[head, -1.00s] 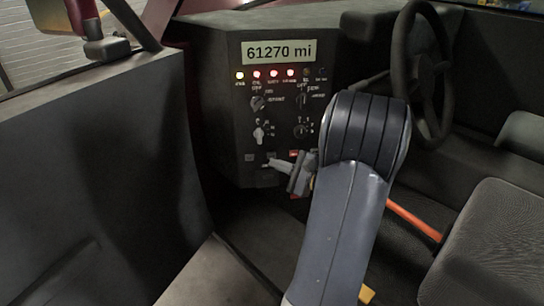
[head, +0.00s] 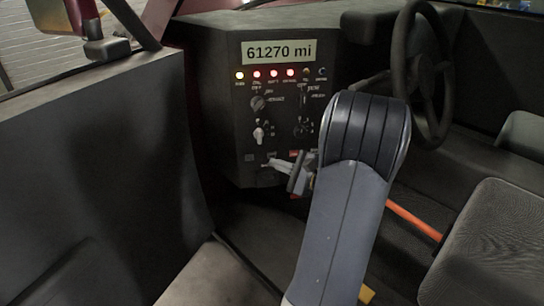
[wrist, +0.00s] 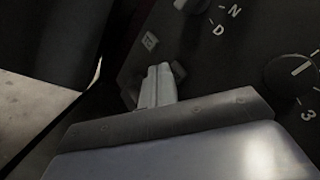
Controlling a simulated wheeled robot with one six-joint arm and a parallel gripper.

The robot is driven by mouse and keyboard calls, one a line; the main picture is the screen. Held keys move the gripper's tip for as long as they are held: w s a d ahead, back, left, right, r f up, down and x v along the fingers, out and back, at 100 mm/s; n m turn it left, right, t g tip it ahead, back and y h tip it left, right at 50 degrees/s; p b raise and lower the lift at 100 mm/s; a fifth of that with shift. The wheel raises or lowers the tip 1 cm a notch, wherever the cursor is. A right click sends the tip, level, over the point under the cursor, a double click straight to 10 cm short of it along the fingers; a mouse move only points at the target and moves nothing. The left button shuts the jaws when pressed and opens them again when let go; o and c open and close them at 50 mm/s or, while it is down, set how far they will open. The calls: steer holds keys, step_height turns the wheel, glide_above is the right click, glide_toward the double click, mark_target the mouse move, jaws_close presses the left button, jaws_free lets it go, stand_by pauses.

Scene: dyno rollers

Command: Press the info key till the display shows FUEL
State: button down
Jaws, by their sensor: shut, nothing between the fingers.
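The display (head: 279,51) at the top of the dark panel reads "61270 mi". Small keys sit in a row along the panel's lower edge: a dark key at the left (head: 249,157), one in the middle (head: 271,155) and a red one (head: 293,154). I cannot read which is the info key. My gripper (head: 270,163) is shut and empty, its tips just below the middle key. In the wrist view the shut fingers (wrist: 157,82) point at the panel, between a marked key (wrist: 150,40) and another key partly behind them (wrist: 178,69). I cannot tell whether they touch a key.
Rotary knobs (head: 258,103) and a pale selector (head: 259,135) sit above the keys, below a row of lamps (head: 273,73). The steering wheel (head: 424,75) and a seat (head: 490,240) are to the right. A dark side panel (head: 100,170) fills the left.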

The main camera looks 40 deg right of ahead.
steer(key=shift+w+d, duration=0.2)
steer(key=shift+w, duration=0.1)
steer(key=shift+w+d, duration=0.15)
steer(key=shift+w, duration=0.2)
stand_by(0.6)
steer(key=shift+s, duration=0.1)
steer(key=shift+s+a, duration=0.4)
steer(key=shift+s, duration=0.2)
steer(key=shift+s+a+b, duration=0.2)
steer(key=shift+s+a, duration=0.2)
steer(key=shift+s, duration=0.35)
steer(key=shift+s+a+b, duration=0.15)
steer(key=shift+s+a, duration=0.3)
steer(key=shift+s, duration=0.25)
steer(key=shift+s+a+b, duration=0.2)
steer(key=shift+s+a, duration=0.2)
steer(key=shift+s, duration=0.35)
